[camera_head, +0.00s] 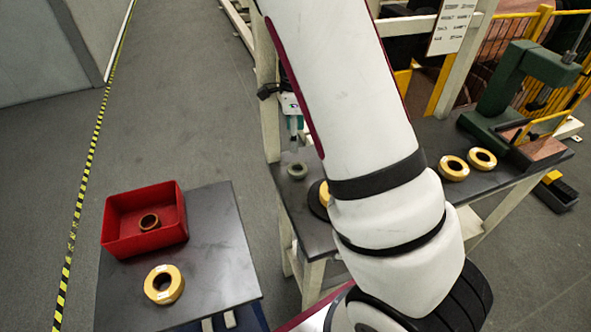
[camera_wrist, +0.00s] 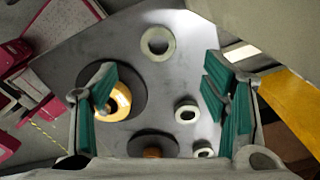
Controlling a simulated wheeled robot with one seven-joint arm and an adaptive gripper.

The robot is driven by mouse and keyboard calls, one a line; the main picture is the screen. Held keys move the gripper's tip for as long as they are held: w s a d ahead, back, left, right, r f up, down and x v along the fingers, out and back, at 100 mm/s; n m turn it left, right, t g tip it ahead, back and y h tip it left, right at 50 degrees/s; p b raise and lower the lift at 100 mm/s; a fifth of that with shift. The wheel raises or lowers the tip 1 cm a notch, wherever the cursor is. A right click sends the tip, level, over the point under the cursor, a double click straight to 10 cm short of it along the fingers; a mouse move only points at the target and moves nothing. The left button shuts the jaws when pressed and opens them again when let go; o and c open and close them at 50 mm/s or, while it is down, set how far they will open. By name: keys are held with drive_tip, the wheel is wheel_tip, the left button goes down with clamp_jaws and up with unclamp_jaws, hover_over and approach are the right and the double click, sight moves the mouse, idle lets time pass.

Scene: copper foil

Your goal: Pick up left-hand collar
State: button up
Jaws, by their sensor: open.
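In the head view a small grey ring, a collar by its look (camera_head: 297,177), lies near the left end of the dark workbench (camera_head: 478,182). My gripper shows only partly there, just above and behind the collar, beside my arm. In the wrist view my gripper (camera_wrist: 158,76) is open and empty, with teal pads on both sides. A pale grey ring (camera_wrist: 145,42) lies flat ahead between the fingers, apart from them. Two smaller pale rings (camera_wrist: 186,121) lie nearer the right finger. I cannot tell for sure which wrist-view ring is the head-view collar.
A yellow roll (camera_wrist: 125,98) on a dark disc is partly behind the left finger. Two yellow rolls (camera_head: 453,177) and a green press (camera_head: 500,90) stand right. On the side table (camera_head: 225,250) are a red bin (camera_head: 120,215) holding a brown ring, and another roll (camera_head: 164,297).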

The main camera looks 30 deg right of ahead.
sight(295, 165)
wheel_tip(295, 165, down, 12)
drive_tip(key=shift+s+r+p, duration=0.15)
drive_tip(key=shift+r+p, duration=0.05)
drive_tip(key=shift+p, duration=0.35)
drive_tip(key=c, duration=1.4)
drive_tip(key=shift+r, duration=0.1)
drive_tip(key=shift+c, duration=0.2)
